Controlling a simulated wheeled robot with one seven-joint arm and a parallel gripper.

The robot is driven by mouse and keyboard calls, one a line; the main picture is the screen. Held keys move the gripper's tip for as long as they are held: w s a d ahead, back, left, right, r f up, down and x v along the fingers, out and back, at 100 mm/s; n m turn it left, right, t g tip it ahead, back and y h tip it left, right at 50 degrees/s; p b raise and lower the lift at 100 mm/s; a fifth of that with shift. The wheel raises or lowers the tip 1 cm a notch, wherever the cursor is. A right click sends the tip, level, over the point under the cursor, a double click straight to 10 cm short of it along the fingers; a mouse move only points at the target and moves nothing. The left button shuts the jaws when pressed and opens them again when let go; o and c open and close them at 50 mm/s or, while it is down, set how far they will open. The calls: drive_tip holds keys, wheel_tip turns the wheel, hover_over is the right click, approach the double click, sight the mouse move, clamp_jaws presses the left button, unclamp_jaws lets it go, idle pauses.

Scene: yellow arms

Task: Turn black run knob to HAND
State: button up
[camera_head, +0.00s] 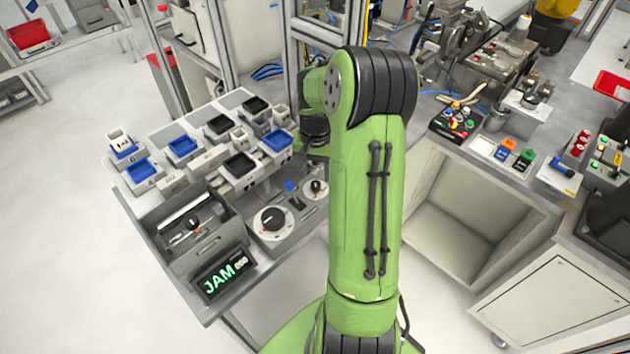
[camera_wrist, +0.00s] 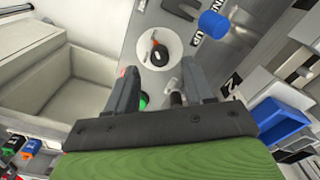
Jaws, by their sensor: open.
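In the wrist view a black knob (camera_wrist: 159,55) with an orange-and-white mark sits on a round white dial plate. This looks like the small black knob (camera_head: 317,185) in the head view, just left of my green arm. The lettering around it is too small to read, so its setting is unclear. My gripper (camera_wrist: 160,80) is open and empty, its two dark fingers apart. The knob appears beyond the fingertips, between their lines, and no touch shows. In the head view my gripper is mostly hidden behind my arm.
A larger black knob (camera_head: 272,218) on a round plate is to the left. A blue knob (camera_wrist: 213,25) stands beside the small dial. A green button (camera_wrist: 143,102) and a small peg (camera_wrist: 176,97) show between the fingers. Blue bins (camera_wrist: 280,122) and a JAM display (camera_head: 224,276) are nearby.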

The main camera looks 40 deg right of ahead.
sight(315, 183)
wheel_tip(315, 183, down, 4)
drive_tip(key=shift+r, duration=0.1)
drive_tip(key=shift+s, duration=0.1)
clamp_jaws()
